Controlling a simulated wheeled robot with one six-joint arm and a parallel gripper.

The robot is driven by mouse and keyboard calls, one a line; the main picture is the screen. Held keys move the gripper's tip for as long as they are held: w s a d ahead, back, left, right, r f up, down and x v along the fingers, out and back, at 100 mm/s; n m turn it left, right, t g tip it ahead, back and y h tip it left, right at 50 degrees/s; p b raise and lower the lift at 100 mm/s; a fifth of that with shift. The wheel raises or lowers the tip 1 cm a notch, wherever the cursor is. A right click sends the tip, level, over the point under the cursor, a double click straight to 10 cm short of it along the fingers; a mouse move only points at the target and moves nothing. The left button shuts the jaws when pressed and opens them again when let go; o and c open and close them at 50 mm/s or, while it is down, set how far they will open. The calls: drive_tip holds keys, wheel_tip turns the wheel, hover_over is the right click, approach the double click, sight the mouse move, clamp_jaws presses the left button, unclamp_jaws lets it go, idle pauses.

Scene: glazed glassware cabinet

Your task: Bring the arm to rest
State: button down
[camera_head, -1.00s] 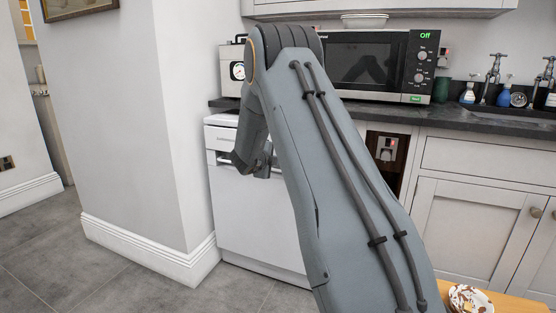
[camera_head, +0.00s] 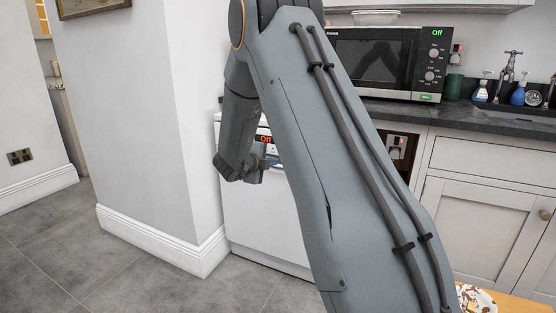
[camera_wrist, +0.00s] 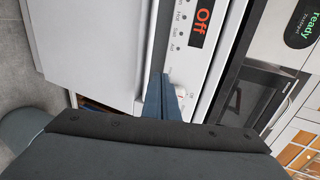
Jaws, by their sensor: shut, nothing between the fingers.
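My arm rises from the lower right of the head view and bends at the top, with its forearm hanging down at the left. My gripper (camera_head: 258,172) is at the end of the forearm, in front of the white dishwasher (camera_head: 262,220). In the wrist view my gripper (camera_wrist: 167,80) shows its two fingers together, shut with nothing between them. Behind the fingertips is the dishwasher's control panel (camera_wrist: 197,60) with a red "Off" display. I cannot tell the exact gap between the fingertips and the panel.
A microwave (camera_head: 385,62) stands on the dark counter (camera_head: 465,114). A wall corner (camera_head: 165,130) is close to the left of the forearm. White cupboards (camera_head: 475,230) are at the right. A wooden surface with a patterned object (camera_head: 474,297) is at the lower right. Grey floor (camera_head: 60,265) is clear at the left.

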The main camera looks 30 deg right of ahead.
drive_tip(key=s+a+r+n+t+y, duration=0.15)
drive_tip(key=a+n+y, duration=0.3)
drive_tip(key=a, duration=0.45)
drive_tip(key=s+a+r+n+t+y, duration=0.1)
drive_tip(key=a+r+n+y, duration=0.3)
drive_tip(key=a, duration=0.6)
drive_tip(key=s+a+n+g+y, duration=0.3)
drive_tip(key=s+a+n+y, duration=0.1)
drive_tip(key=s+a+n, duration=0.7)
drive_tip(key=s+a+f+n+g+y, duration=0.1)
drive_tip(key=s+a+n+g, duration=0.15)
drive_tip(key=s, duration=0.55)
drive_tip(key=s+a+f+n+g+y, duration=0.1)
drive_tip(key=s+a+n, duration=0.2)
drive_tip(key=s, duration=0.5)
drive_tip(key=s+d+n+g+h+p, duration=0.1)
drive_tip(key=s+d+n+g, duration=0.15)
drive_tip(key=s, duration=0.65)
drive_tip(key=s+d+n+g+h, duration=0.2)
drive_tip(key=s+d+n, duration=0.15)
drive_tip(key=s, duration=0.45)
drive_tip(key=d+r+m+p, duration=0.2)
drive_tip(key=d+r+p, duration=0.6)
drive_tip(key=p, duration=1)
drive_tip(key=shift+d+r, duration=0.15)
drive_tip(key=shift+r, duration=0.7)
